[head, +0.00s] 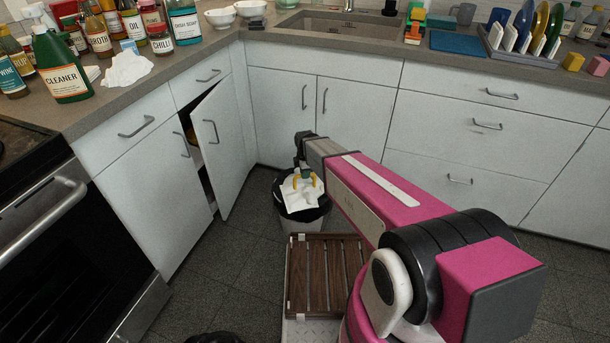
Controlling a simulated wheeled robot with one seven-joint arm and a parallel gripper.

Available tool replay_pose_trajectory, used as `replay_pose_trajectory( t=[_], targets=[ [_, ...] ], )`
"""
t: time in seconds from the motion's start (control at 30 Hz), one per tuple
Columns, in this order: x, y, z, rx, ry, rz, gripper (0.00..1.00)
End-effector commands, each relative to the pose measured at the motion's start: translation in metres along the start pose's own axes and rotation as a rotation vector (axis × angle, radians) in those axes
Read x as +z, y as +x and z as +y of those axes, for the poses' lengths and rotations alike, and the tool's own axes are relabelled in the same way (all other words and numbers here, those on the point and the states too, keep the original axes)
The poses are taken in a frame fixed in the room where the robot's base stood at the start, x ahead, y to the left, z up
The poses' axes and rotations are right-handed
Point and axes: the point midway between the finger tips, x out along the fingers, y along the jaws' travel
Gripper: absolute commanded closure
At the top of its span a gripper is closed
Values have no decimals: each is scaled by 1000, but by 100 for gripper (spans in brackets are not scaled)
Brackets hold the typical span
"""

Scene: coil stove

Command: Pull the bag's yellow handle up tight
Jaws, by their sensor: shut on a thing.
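A dark bin bag (316,213) lines a light bin (302,225) on the floor by the corner cabinets. White crumpled paper (300,194) shows at its top. The bag's yellow handle (314,180) stands up above the paper as a small arch. My gripper (306,172) points down over the bin and is shut on the yellow handle. The fingertips are small here, and my wrist and arm hide part of them and the bin's right side.
A slatted wooden rack (325,275) stands just in front of the bin. A cabinet door (220,145) hangs ajar left of the bin. The oven (70,240) is at far left. Bottles and dishes line the counter (215,45). Dark floor (235,255) is clear left of the rack.

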Motion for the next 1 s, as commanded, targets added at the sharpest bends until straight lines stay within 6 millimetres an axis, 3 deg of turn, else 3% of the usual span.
replay_pose_trajectory(
  t=[0.33, 0.7, 0.73, 0.8, 1.0],
  targets=[
    [0, -58, -2, 3, 0, 0, 100],
    [0, -66, -2, 1, 0, 0, 100],
    [0, -66, -2, 1, 0, 0, 76],
    [0, -65, -2, 1, 0, 0, 56],
    [0, -65, -2, 1, 0, 0, 56]
  ],
)
